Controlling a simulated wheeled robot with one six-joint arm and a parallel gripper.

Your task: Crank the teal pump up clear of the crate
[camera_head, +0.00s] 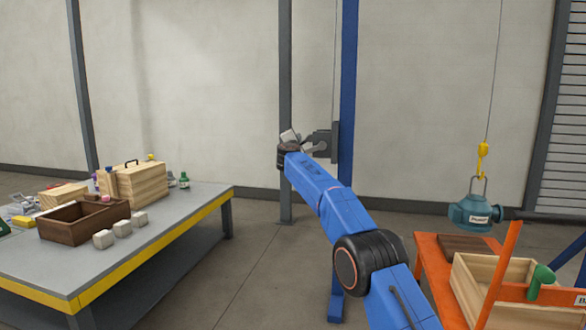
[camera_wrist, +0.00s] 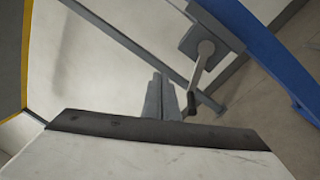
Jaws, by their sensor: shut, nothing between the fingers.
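The teal pump (camera_head: 474,214) hangs upright from a yellow hook (camera_head: 482,158) on a thin cable. In the head view its underside shows above the rim of the light wooden crate (camera_head: 515,265). The winch (camera_head: 333,139) is a grey box on the blue post (camera_head: 347,80). The wrist view shows its crank arm (camera_wrist: 203,63) with a dark handle (camera_wrist: 191,104). My gripper (camera_wrist: 167,97) is shut and empty, its fingers just left of the handle; I cannot tell if they touch. In the head view my gripper (camera_head: 292,136) is small, beside the winch.
An orange stand (camera_head: 428,255) carries the crate and a dark wooden board (camera_head: 465,245). A yellow-edged table (camera_head: 170,225) with boxes and blocks stands at left. The floor between is clear.

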